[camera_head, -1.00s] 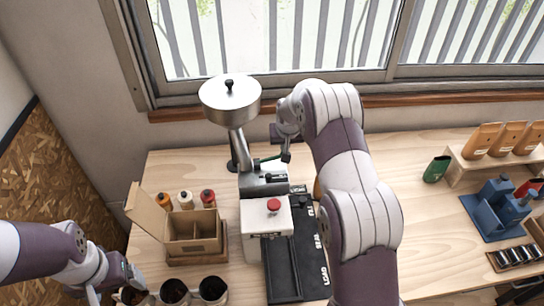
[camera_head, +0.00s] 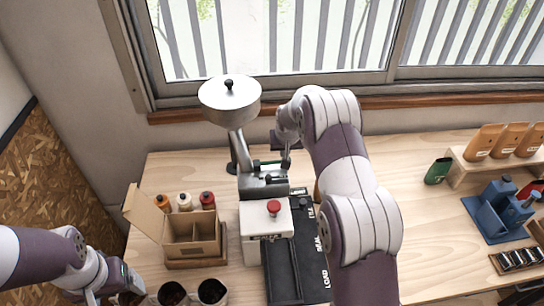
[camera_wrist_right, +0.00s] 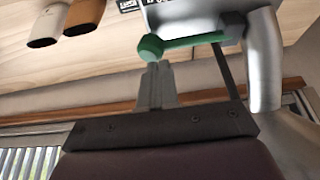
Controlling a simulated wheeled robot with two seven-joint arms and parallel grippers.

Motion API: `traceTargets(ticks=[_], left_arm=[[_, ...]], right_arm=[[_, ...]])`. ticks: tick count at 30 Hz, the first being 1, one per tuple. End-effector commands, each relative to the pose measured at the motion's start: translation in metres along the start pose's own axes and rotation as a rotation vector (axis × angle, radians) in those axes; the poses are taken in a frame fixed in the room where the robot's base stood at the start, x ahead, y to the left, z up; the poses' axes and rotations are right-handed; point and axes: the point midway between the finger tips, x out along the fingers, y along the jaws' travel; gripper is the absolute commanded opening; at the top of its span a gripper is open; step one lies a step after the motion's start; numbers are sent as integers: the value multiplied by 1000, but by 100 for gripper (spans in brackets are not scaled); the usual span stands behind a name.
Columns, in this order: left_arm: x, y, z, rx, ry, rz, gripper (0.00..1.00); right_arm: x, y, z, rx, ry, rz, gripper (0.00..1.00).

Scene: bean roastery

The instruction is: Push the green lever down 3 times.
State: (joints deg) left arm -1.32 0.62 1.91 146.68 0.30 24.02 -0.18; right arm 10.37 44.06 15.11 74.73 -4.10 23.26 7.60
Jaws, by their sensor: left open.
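The green lever (camera_head: 266,162) sticks out from the side of the metal grinder (camera_head: 262,183), under its round hopper. In the right wrist view the lever (camera_wrist_right: 190,42) shows as a green bar with a ball end. My right gripper (camera_head: 286,164) is at the lever's outer end. In the right wrist view its fingers (camera_wrist_right: 157,72) are together with nothing between them, their tips close to the ball end; I cannot tell whether they touch it. My left gripper (camera_head: 118,290) is open at the lower left, near the cups and away from the lever.
A white box with a red button (camera_head: 273,208) and a black labelled rail (camera_head: 283,268) stand in front of the grinder. An open cardboard box (camera_head: 193,238), bottles (camera_head: 184,201) and cups (camera_head: 211,291) stand to the left. A green pouch (camera_head: 437,171) and a blue stand (camera_head: 497,212) are right.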

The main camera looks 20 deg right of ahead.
Motion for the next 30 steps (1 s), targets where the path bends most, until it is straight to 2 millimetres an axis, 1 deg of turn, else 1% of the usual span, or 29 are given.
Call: traceTargets(ticks=[5, 12, 16, 30], left_arm=[[-9, 0, -1, 0, 0, 0, 84], [-25, 0, -3, 0, 0, 0, 84], [-32, 0, -4, 0, 0, 0, 84], [-31, 0, -4, 0, 0, 0, 84]], right_arm=[[-13, 0, -5, 0, -2, 0, 0], [-41, 0, -17, 0, -1, 0, 0], [-54, 0, -23, 0, 0, 0, 0], [-55, 0, -23, 0, -1, 0, 0]])
